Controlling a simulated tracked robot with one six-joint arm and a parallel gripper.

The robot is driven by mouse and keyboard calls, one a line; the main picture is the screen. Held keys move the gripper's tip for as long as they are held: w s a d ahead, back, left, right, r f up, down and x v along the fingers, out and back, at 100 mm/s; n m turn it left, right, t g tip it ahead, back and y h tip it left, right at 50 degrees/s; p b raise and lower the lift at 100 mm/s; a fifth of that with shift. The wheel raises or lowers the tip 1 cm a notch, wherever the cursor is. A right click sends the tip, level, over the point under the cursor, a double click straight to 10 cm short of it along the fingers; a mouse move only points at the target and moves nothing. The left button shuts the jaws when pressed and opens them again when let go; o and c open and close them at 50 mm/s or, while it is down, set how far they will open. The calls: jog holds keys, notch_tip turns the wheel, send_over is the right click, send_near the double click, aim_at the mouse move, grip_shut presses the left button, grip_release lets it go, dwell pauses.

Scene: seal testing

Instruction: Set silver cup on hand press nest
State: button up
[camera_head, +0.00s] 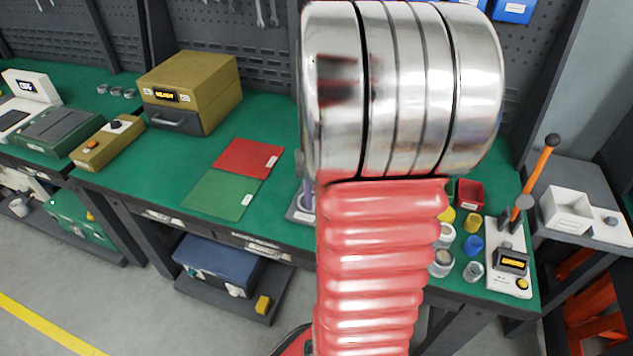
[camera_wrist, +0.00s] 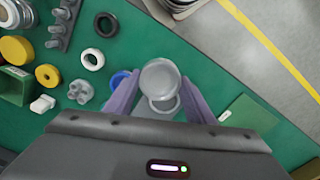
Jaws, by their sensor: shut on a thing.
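My gripper (camera_wrist: 160,92) shows in the wrist view, with its two purple fingers shut on a silver cup (camera_wrist: 160,76). A round ring-like shape shows just under the cup, and I cannot tell if it is part of it. Pale grey surface lies beneath. In the head view my own arm hides the cup and most of the gripper. A grey base with a label (camera_head: 299,216) shows beside the arm; the rest is hidden, and I cannot tell if it is the hand press. A device with an orange lever (camera_head: 541,167) stands at the right of the green bench.
In the wrist view, a blue ring (camera_wrist: 119,79), a white ring (camera_wrist: 93,59) and a grey lobed part (camera_wrist: 81,91) lie left of the gripper. A red mat (camera_head: 248,158) and a green mat (camera_head: 222,194) lie flat on the bench. A yellow-brown box (camera_head: 205,75) stands behind.

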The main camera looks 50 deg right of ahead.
jog(key=w+a+f+n, duration=0.2)
jog(key=w+a+n, duration=0.6)
jog(key=w+a, duration=1.7)
jog(key=a, duration=0.4)
jog(key=shift+n, duration=0.3)
jog(key=shift+a, duration=0.1)
